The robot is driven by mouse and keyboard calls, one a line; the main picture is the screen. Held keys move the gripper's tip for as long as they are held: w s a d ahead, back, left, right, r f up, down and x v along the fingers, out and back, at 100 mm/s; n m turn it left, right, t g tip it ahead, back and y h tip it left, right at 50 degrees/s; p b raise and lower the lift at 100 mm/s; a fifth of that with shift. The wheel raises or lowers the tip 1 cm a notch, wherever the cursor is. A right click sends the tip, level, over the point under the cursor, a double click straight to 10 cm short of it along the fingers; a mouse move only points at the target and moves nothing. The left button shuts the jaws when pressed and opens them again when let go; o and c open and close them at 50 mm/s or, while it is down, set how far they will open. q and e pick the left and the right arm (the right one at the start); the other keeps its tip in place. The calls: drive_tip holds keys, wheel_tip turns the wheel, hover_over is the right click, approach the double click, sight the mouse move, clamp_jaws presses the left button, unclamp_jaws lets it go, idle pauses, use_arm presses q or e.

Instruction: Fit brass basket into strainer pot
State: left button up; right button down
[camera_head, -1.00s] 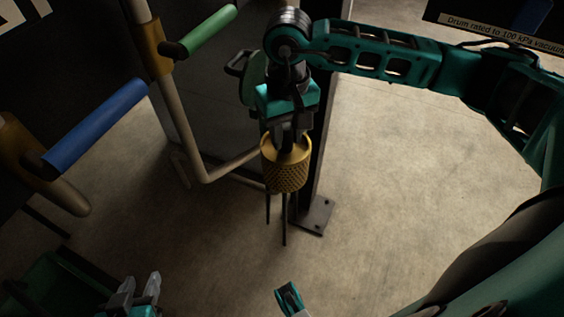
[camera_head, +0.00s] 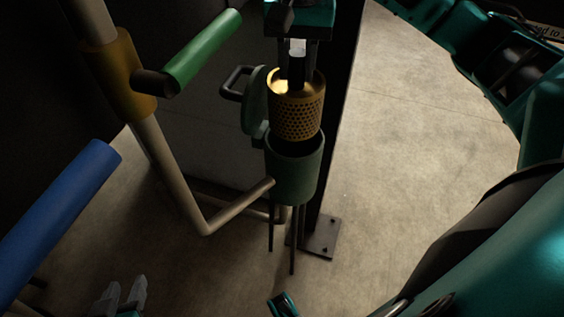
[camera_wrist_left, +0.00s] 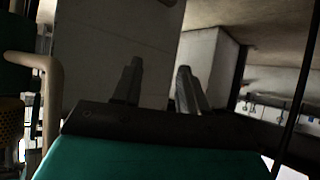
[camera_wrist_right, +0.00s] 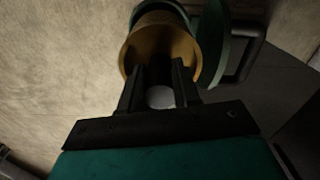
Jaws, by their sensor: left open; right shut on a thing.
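The brass basket (camera_head: 297,112), a perforated cup, hangs upright from my right gripper (camera_head: 297,62), which is shut on its dark central handle. The green strainer pot (camera_head: 293,172) stands open below it on thin legs. In the head view the basket's lower edge overlaps the pot's mouth; I cannot tell whether it has entered. The right wrist view shows the basket (camera_wrist_right: 160,42) with the pot rim (camera_wrist_right: 158,8) just beyond it. The pot's green lid (camera_head: 255,103) stands swung up at the left. My left gripper (camera_head: 122,296) is open, empty, low at the left.
A pale pipe (camera_head: 168,165) bends along the left of the pot. A green-handled lever (camera_head: 203,50) and a blue handle (camera_head: 62,215) jut out at the left. A dark post stands behind the pot on a bolted foot plate (camera_head: 321,239). Floor at the right is clear.

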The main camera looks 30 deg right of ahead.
sight(294, 129)
wheel_tip(294, 129, down, 8)
drive_tip(key=shift+s+r+b, duration=0.1)
drive_tip(key=shift+s+b, duration=0.05)
drive_tip(key=shift+b, duration=1.05)
wheel_tip(294, 129, down, 12)
drive_tip(key=b, duration=0.3)
drive_tip(key=shift+f, duration=0.2)
drive_tip(key=c, duration=0.8)
unclamp_jaws()
use_arm(q)
drive_tip(key=f, duration=0.2)
drive_tip(key=d+f, duration=0.1)
drive_tip(key=shift+d+f, duration=0.15)
drive_tip(key=shift+f, duration=0.2)
drive_tip(key=shift+r, duration=0.1)
use_arm(e)
drive_tip(key=shift+r, duration=0.15)
